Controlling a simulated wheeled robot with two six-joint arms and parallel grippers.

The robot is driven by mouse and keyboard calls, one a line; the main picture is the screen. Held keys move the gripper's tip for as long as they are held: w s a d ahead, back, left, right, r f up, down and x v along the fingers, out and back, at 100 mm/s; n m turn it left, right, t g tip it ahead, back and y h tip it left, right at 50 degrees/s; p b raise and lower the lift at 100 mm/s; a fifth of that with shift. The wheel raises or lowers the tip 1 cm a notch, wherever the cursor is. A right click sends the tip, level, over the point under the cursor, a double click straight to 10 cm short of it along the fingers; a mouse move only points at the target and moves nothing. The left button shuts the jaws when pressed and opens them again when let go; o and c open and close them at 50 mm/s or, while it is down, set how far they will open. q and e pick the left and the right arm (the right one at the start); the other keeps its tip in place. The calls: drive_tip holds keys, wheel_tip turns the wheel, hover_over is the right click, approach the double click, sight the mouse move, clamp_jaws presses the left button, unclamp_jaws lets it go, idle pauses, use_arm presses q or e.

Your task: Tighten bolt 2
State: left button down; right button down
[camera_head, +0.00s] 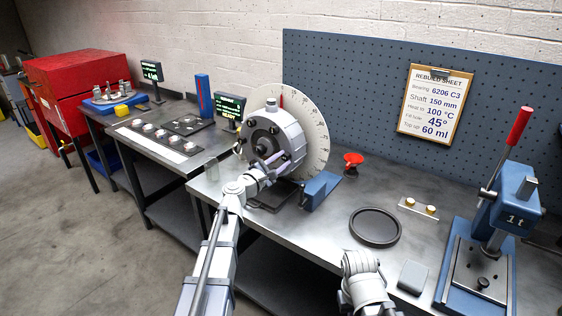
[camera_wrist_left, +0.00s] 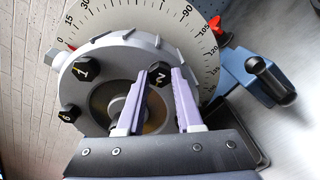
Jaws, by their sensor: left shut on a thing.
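A grey round housing (camera_head: 272,140) stands upright on the bench in front of a white degree dial (camera_head: 314,120). In the left wrist view its face carries dark hex bolts, with bolt 1 (camera_wrist_left: 86,70) at the upper left, bolt 6 (camera_wrist_left: 69,114) below it and bolt 2 (camera_wrist_left: 160,75) at the right. My left gripper (camera_head: 276,157) is at the housing's face. Its purple fingers (camera_wrist_left: 166,72) are shut on the head of bolt 2, one on each side. Part of my right arm shows at the bottom of the head view; its gripper is not visible.
A blue block with a black handle (camera_wrist_left: 265,80) stands close beside the housing. A tray of bearings (camera_head: 160,135) is on the left bench.

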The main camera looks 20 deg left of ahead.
use_arm(q)
drive_tip(key=m, duration=0.5)
drive_tip(key=shift+f+m, duration=0.1)
drive_tip(key=shift+m, duration=0.2)
drive_tip(key=m, duration=0.4)
drive_tip(key=shift+m, duration=0.3)
drive_tip(key=m, duration=0.5)
drive_tip(key=shift+f+m, duration=0.1)
drive_tip(key=shift+m, duration=2.3)
drive_tip(key=c, duration=0.6)
unclamp_jaws()
drive_tip(key=shift+o, duration=0.2)
drive_tip(key=shift+s, duration=0.1)
